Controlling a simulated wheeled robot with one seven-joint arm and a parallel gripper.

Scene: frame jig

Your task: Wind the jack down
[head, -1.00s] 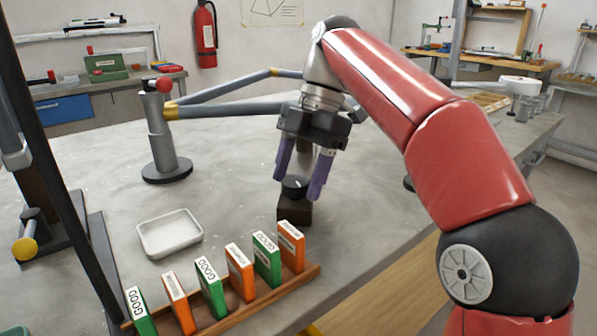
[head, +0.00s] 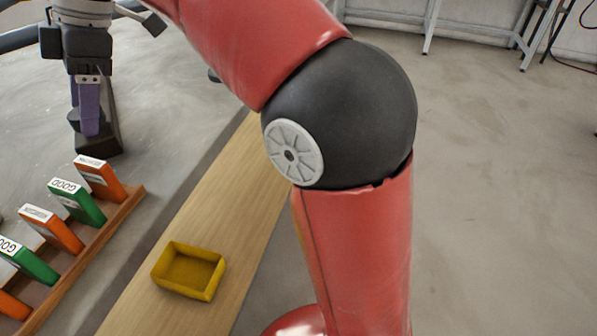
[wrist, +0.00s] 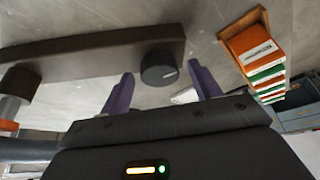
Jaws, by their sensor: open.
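A round black knob with a small white mark (wrist: 160,70) sits on a long dark bar (wrist: 90,52) in the wrist view. My gripper (wrist: 161,86) is open, with one purple finger to each side of the knob in that picture; I cannot tell whether they touch it. In the head view my gripper (head: 88,105) points down at the dark block (head: 101,138) at the upper left, and mostly hides the knob. I cannot tell for sure which part is the jack; a grey post (wrist: 10,108) shows at the wrist view's left edge.
A wooden rack (head: 105,225) of orange and green boxes stands close in front of the block. A yellow tray (head: 188,270) lies on the wooden strip (head: 235,185) along the table's edge. The floor (head: 500,180) at the right is clear.

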